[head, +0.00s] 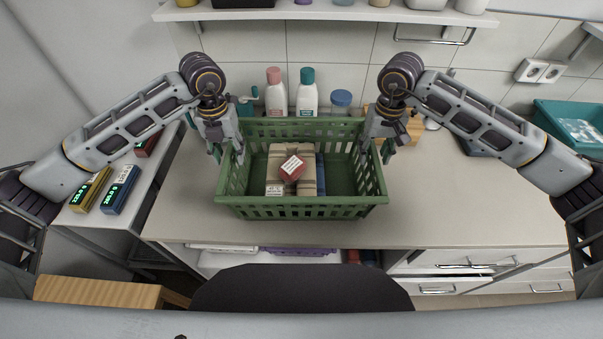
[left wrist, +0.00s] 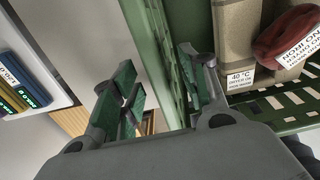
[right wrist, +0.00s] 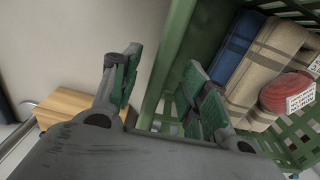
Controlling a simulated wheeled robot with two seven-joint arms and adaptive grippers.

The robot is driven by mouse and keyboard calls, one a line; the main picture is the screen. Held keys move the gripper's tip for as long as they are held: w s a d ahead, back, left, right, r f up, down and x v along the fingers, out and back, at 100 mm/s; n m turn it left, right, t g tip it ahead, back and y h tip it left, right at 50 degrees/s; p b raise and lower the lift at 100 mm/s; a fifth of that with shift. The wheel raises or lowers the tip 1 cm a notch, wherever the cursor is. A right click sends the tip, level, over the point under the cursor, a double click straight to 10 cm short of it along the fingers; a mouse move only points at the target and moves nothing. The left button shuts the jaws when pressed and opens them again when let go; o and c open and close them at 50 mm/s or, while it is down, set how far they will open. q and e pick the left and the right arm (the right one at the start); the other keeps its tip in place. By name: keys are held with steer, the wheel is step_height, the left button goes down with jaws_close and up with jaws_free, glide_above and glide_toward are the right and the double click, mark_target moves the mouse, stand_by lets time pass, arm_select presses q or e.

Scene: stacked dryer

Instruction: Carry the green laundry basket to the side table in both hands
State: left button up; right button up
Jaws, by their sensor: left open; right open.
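The green laundry basket (head: 299,208) stands upright on the counter (head: 440,210), with folded beige and blue cloths (head: 310,175) and a small red labelled item (head: 292,167) inside. My left gripper (head: 228,150) is open at the basket's left wall; in the left wrist view its fingers (left wrist: 160,85) lie on either side of the green rim. My right gripper (head: 375,152) is open at the basket's right wall; in the right wrist view its fingers (right wrist: 160,88) lie on either side of the rim. I cannot tell whether the fingers touch it.
Bottles (head: 307,92) and a blue-lidded jar (head: 341,100) stand behind the basket. A lower side table (head: 90,217) at the left bears boxes with green displays (head: 118,190). A teal bin (head: 572,128) is at the far right.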

arm_select(q)
steer(key=shift+f, duration=0.4)
arm_select(e)
steer(key=shift+f, duration=0.4)
arm_select(q)
jaws_close()
arm_select(e)
jaws_close()
arm_select(q)
steer(key=shift+r, duration=0.1)
arm_select(e)
steer(key=shift+r, duration=0.1)
